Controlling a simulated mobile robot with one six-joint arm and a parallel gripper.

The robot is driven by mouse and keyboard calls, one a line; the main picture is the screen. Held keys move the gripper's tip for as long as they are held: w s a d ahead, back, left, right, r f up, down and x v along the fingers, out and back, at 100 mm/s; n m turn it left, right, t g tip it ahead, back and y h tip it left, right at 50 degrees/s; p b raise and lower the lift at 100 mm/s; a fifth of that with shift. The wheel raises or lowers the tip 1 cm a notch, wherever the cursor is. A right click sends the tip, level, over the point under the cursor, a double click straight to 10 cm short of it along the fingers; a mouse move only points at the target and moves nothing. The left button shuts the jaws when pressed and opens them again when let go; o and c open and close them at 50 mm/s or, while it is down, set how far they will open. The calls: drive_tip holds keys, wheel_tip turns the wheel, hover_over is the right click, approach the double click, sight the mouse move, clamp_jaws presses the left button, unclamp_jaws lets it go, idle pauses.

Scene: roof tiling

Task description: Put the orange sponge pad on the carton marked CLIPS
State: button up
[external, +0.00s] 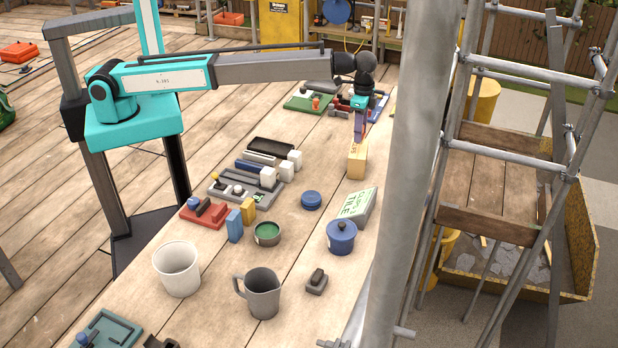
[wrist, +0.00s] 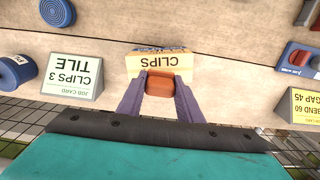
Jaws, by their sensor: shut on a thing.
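The orange sponge pad (wrist: 160,84) is between the two purple fingers of my gripper (wrist: 160,76) in the wrist view. My gripper (external: 358,137) is shut on it. The tan carton marked CLIPS (wrist: 170,62) lies just beyond the pad in the wrist view, and the pad overlaps its lower part there. In the external view the carton (external: 357,162) stands on the wooden deck directly below my fingers. I cannot tell whether the pad touches the carton. The pad is not clearly visible in the external view.
A job card reading CLIPS 3 TILE (wrist: 70,78) stands beside the carton, with a blue round item (wrist: 16,71) past it. Another card (wrist: 303,107) is at the right. A blue lidded pot (external: 341,237) and a grey mug (external: 262,293) stand nearer the external camera. A scaffold pole (external: 420,150) rises at the right.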

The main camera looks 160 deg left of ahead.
drive_tip(key=shift+f+p, duration=0.45)
drive_tip(key=shift+f, duration=0.8)
drive_tip(key=shift+f, duration=0.2)
drive_tip(key=o, duration=1)
drive_tip(key=shift+r, duration=0.3)
drive_tip(key=shift+r+b, duration=1.65)
drive_tip(key=shift+r, duration=4.3)
